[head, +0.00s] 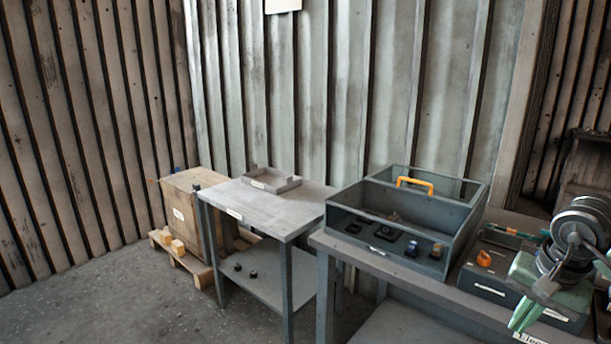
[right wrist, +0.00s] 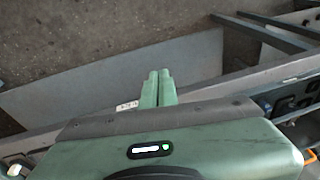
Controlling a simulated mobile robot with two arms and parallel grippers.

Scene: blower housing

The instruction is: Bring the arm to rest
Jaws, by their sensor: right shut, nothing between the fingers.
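My right gripper (head: 522,318) is at the lower right of the head view, green, with its fingers together, pointing down and left. It is in front of the workbench's right part, near the front edge. In the right wrist view the two green fingers (right wrist: 158,88) lie side by side with nothing between them. Grey table edges and the floor show beyond them. My left gripper is in neither view.
A grey compartment box (head: 345,203) with an orange handle stands on the workbench (head: 372,268). A dark bin (head: 520,294) with an orange part stands to its right. Left are a smaller table (head: 255,205) with a tray (head: 272,181) and a wooden crate (head: 180,203) on a pallet. Floor at lower left is clear.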

